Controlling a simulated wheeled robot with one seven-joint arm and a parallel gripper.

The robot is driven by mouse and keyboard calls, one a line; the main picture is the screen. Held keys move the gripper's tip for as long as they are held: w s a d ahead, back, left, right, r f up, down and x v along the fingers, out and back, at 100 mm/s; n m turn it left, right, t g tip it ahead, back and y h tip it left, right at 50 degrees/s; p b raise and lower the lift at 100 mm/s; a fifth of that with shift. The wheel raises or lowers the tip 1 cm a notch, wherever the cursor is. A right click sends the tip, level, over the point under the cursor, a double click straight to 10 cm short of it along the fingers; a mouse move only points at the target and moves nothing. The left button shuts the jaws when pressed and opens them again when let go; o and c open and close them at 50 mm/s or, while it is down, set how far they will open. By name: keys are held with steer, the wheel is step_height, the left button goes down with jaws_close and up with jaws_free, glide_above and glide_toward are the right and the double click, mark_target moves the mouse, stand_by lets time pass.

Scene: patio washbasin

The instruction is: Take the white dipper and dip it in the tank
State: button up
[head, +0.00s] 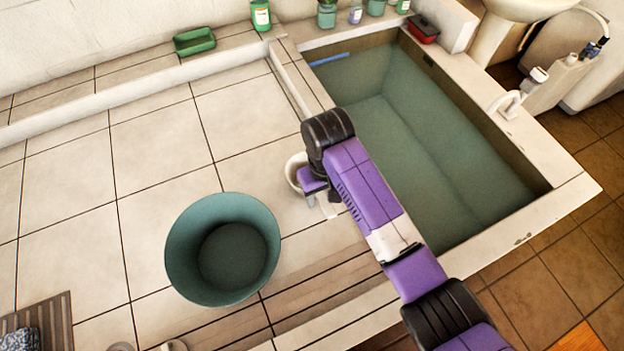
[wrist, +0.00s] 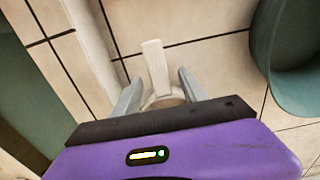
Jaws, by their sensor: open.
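The white dipper (head: 292,170) stands on the tiled ledge beside the tank, partly hidden by my arm in the head view. In the wrist view its pale handle (wrist: 155,66) points away between my fingers, and its cup is mostly hidden behind my gripper body. My gripper (wrist: 158,88) is open, with one finger on each side of the dipper; I cannot tell whether either touches it. The tank (head: 573,190) lies right of the dipper, with a pale rim and greenish water inside.
A large teal tub (head: 181,250) stands left of the dipper. A green soap dish (head: 194,41) and bottles (head: 261,15) line the back. A blue strip (head: 329,59) is in the tank's far corner. A white faucet (head: 508,101) is on the right rim.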

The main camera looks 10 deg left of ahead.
steer(key=shift+f, duration=0.9)
jaws_close()
steer(key=shift+r, duration=0.1)
step_height(320, 180, up, 20)
steer(key=p, duration=0.7)
